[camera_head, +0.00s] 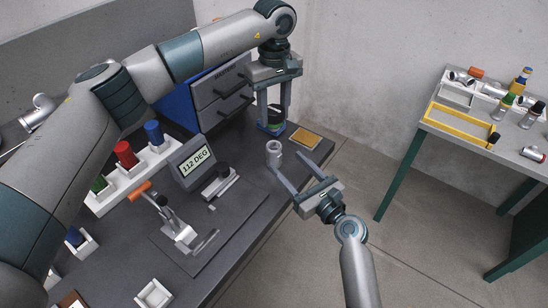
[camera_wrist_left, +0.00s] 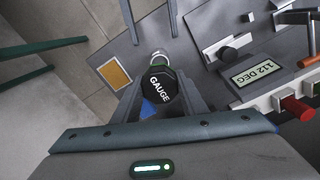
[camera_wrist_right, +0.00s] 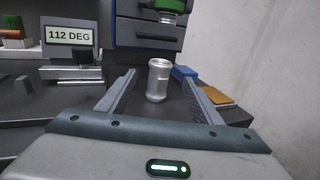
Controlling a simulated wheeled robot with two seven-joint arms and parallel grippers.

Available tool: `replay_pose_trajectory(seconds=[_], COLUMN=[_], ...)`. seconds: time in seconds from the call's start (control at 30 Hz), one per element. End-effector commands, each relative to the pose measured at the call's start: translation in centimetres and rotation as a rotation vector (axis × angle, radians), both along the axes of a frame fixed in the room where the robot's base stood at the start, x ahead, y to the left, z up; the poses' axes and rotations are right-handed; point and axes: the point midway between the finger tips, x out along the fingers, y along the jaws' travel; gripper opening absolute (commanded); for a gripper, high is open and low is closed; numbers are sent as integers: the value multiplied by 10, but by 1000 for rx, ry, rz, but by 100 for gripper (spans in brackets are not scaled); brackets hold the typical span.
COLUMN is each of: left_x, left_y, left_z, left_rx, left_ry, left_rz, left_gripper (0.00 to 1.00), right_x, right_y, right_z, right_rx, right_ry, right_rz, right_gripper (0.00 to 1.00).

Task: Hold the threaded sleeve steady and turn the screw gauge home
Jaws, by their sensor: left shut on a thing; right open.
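The screw gauge (camera_head: 272,124), with a black cap marked GAUGE (camera_wrist_left: 160,89) and a green band, is gripped by my left gripper (camera_head: 275,112), which is shut on it above the bench. The metal threaded sleeve (camera_head: 274,152) stands upright on the bench below the gauge, apart from it. The sleeve also shows in the right wrist view (camera_wrist_right: 158,79). My right gripper (camera_head: 286,161) is open and points at the sleeve, with the sleeve near its fingertips in line with the gap. I cannot tell whether a finger touches it. The sleeve's thread is hidden.
A display (camera_head: 191,162) reads 112 DEG beside a small black-topped fixture (camera_head: 220,180). A toggle clamp (camera_head: 180,232) stands nearer. Grey drawers (camera_head: 221,95) and a blue part stand behind. A cork-coloured pad (camera_head: 305,138) lies right of the sleeve. A side table (camera_head: 455,130) stands apart.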

Motion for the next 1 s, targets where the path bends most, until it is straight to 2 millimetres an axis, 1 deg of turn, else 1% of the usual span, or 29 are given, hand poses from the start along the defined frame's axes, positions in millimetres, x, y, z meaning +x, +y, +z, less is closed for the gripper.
replay_pose_trajectory(seconds=[0.1,0.3,0.5,0.7,0.97,1.0], left_x=[0,0,0,0,0,0], left_y=[0,0,0,0,0,0], left_z=[0,0,0,0,0,0], left_rx=[0,0,0,0,0,0], left_ry=[0,0,0,0,0,0], left_rz=[0,0,0,0,0,0], left_gripper=[13,13,13,13,13,13], right_x=[17,43,60,67,67,67], right_y=[11,29,40,45,45,45], right_z=[1,1,0,0,0,0], right_rx=[0,0,-1,-1,-1,-1], right_ry=[0,0,0,0,0,0], right_rz=[1,1,0,-1,-1,0], right_gripper=[59,59,59,59,59,52])
